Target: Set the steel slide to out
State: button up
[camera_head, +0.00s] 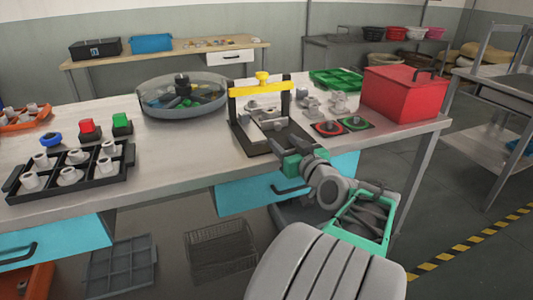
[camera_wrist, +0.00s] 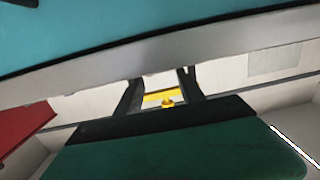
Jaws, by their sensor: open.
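A fixture (camera_head: 270,108) stands near the table's front edge, with dark posts, a yellow crossbar and a yellow knob on top. Pale metal parts lie between its posts on a dark base; I take one of them for the steel slide (camera_head: 268,122), but its exact shape and position are too small to tell. My gripper (camera_head: 282,163) is open and empty at the table's front edge, just in front of the fixture's base and apart from the posts. In the wrist view the fixture's yellow crossbar (camera_wrist: 159,96) shows upside down between the posts; the slide is not clear there.
A red box (camera_head: 400,95) and a pad with red and green round controls (camera_head: 342,126) stand right of the fixture. A round grey tub (camera_head: 183,98) is to the left. A black tray of fittings (camera_head: 70,172) is at far left. A teal drawer (camera_head: 250,194) is below the tabletop.

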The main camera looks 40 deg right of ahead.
aim_at(278, 127)
jog(key=shift+s+d+f+h, duration=0.1)
jog(key=shift+s+d+h, duration=0.15)
jog(key=shift+d, duration=0.25)
jog(key=shift+s+d+f+h, duration=0.15)
jog(key=shift+s+d, duration=0.1)
jog(key=shift+d, duration=0.25)
jog(key=shift+w+d+r+m+t, duration=0.1)
jog(key=shift+d+r+m+t, duration=0.15)
jog(key=shift+d+m+t, duration=0.05)
jog(key=x, duration=0.7)
jog(key=shift+w+a+r, duration=0.1)
jog(key=shift+w+a, duration=0.05)
jog(key=shift+w, duration=0.2)
grip_shut()
